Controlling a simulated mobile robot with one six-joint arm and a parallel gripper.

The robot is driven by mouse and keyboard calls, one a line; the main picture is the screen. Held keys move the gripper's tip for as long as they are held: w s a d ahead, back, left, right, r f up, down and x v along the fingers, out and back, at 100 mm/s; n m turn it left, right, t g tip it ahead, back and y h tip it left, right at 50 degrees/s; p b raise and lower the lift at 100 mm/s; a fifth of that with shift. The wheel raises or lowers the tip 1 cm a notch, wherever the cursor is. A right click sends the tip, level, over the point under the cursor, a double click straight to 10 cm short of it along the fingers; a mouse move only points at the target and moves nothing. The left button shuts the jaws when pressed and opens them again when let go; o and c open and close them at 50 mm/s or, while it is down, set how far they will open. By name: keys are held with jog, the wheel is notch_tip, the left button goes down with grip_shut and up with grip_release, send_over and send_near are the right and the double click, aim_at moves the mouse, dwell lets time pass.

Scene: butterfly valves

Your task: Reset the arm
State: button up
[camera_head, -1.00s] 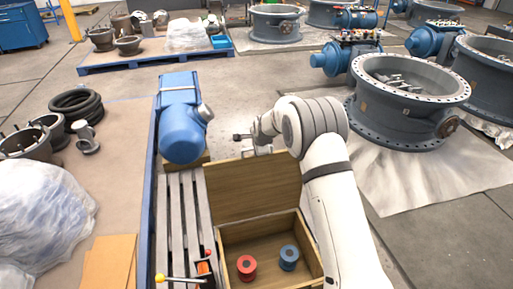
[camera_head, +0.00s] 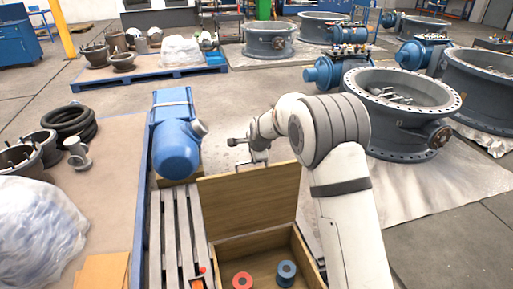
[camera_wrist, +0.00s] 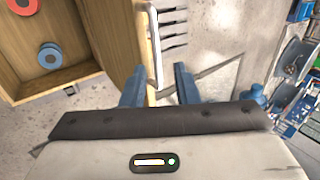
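My arm (camera_head: 345,180) reaches up from the lower right in the head view and bends left at its elbow. My gripper (camera_head: 240,154) is above the back of the wooden box, by its raised lid. The open wooden box (camera_head: 306,262) holds a red spool (camera_head: 243,281) and a blue spool (camera_head: 286,273). The blue spool (camera_wrist: 50,56) and part of the red one (camera_wrist: 22,5) also show in the wrist view.
A blue motor unit (camera_head: 175,140) stands just left of my gripper, near the slatted pallet (camera_head: 170,235). Large flanged valve bodies (camera_head: 400,105) stand on sheeting to the right. Open concrete floor (camera_head: 240,95) lies behind the box.

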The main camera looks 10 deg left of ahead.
jog(key=s+d+r+n+g+h, duration=0.15)
jog(key=s+d+r+n, duration=0.45)
jog(key=s+d+r, duration=0.9)
jog(key=s+d+n, duration=0.3)
jog(key=s+d, duration=0.3)
jog(key=s, duration=0.7)
jog(key=s+d+f+n+g+h, duration=0.1)
jog(key=s+d+n, duration=0.3)
jog(key=s, duration=0.9)
jog(key=d, duration=0.2)
jog(key=shift+s+d+f, duration=0.25)
jog(key=shift+s+d, duration=0.05)
jog(key=shift+d, duration=0.05)
jog(key=shift+g, duration=0.25)
